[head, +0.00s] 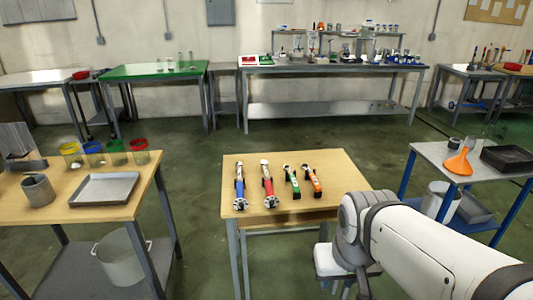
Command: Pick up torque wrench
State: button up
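Four long hand tools lie side by side on a small wooden-topped table in the head view. I cannot tell by shape which is the torque wrench. My white arm comes in from the lower right and bends down in front of the table's right corner. The end of my arm is low at the bottom edge, and its fingers cannot be made out clearly.
The table top (342,190) is otherwise bare. A left bench holds a metal tray (104,189), a metal cup (38,190) and coloured-rim beakers. A right table holds an orange funnel (458,163) and a black tray (508,158). Green floor lies open behind the middle table.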

aim_at(264, 164)
jog(key=z, duration=0.25)
jog(key=i, duration=1.65)
jog(key=z, duration=0.05)
